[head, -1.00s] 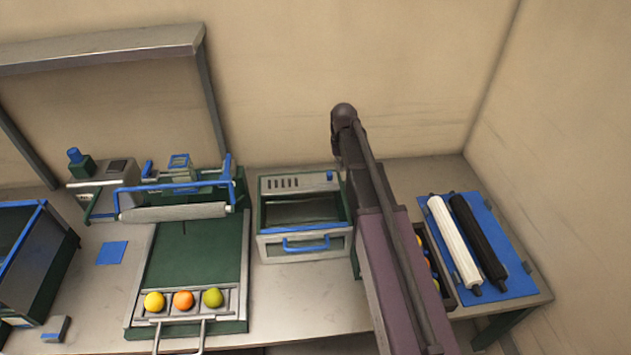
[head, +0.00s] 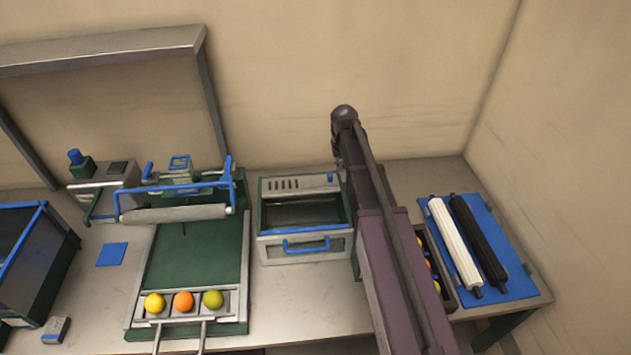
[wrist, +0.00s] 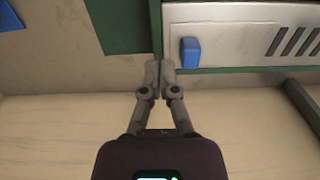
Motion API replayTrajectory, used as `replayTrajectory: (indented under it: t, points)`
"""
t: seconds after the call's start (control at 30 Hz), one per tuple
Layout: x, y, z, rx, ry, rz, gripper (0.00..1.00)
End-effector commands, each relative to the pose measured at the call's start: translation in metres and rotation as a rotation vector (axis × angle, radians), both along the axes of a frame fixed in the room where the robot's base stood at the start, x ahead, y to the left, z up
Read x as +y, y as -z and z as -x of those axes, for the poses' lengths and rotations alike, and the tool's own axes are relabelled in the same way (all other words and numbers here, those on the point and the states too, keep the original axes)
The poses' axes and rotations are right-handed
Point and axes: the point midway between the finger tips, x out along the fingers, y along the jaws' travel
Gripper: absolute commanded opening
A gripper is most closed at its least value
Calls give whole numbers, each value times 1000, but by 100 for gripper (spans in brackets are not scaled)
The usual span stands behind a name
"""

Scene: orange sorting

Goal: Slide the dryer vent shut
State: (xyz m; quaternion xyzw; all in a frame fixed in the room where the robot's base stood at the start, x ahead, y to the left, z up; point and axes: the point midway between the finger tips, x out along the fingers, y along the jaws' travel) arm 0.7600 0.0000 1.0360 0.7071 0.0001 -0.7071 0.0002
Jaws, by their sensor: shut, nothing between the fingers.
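The dryer (head: 304,249) is a grey and green box with a blue front handle on the bench. Its top panel has a row of dark vent slots (head: 283,184) and a small blue knob (head: 330,176) at the right. In the wrist view, the blue knob (wrist: 190,50) stands on the pale panel, with the slots (wrist: 300,42) farther right. My gripper (wrist: 159,66) is shut and empty, its fingertips at the panel's green edge, left of and slightly below the knob there. The fingertips look apart from the knob; their height is unclear. In the head view my gripper is not visible.
A press with a roller (head: 175,213) and a green bed (head: 190,255) stands left of the dryer, with three fruits in its front tray. A crate of fruits (head: 447,294) and a blue mat with white and black rollers (head: 510,280) lie right, partly behind my arm.

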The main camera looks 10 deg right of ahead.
Motion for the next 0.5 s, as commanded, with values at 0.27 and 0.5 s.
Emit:
replayTrajectory:
  t: [0.27, 0.5]
  points:
    - [0, 0, 0, 0, 1, 0, 0]
    - [0, 5, 0, 0, 1, 0, 0]
